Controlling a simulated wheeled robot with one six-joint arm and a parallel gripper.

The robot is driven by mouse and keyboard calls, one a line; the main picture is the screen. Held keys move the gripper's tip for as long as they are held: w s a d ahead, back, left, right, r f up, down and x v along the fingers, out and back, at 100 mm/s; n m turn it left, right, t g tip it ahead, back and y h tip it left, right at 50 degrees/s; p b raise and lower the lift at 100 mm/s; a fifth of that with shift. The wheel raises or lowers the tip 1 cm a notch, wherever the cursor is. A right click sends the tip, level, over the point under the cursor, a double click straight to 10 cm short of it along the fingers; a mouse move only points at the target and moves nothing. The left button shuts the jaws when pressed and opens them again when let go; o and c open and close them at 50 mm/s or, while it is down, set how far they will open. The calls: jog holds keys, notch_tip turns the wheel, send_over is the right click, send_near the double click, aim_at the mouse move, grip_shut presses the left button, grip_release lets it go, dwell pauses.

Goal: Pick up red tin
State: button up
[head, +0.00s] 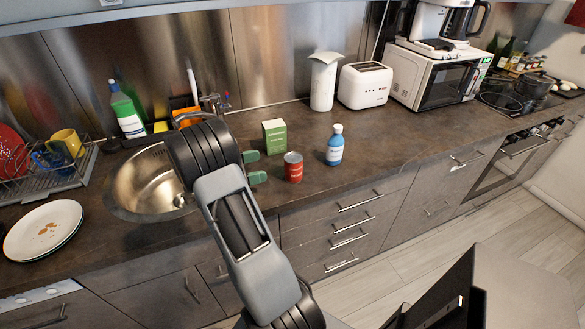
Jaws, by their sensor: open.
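The red tin (293,168) stands upright on the brown counter (374,142), near its front edge. It is a short can with a grey top and a pale label mark.
A green box (274,137) stands just behind the gripper and tin. A blue bottle (335,145) stands right of the tin. The sink (140,187) lies left of my arm. A paper towel roll (323,82) and toaster (365,85) stand at the back. Counter between bottle and microwave (432,78) is clear.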

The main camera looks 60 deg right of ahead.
aim_at(293, 160)
jog(key=p+x, duration=0.1)
jog(key=x, duration=1)
jog(key=shift+s+d+f, duration=0.15)
jog(key=shift+s+d, duration=0.05)
jog(key=shift+s, duration=0.1)
jog(key=shift+c, duration=0.5)
jog(key=c, duration=0.9)
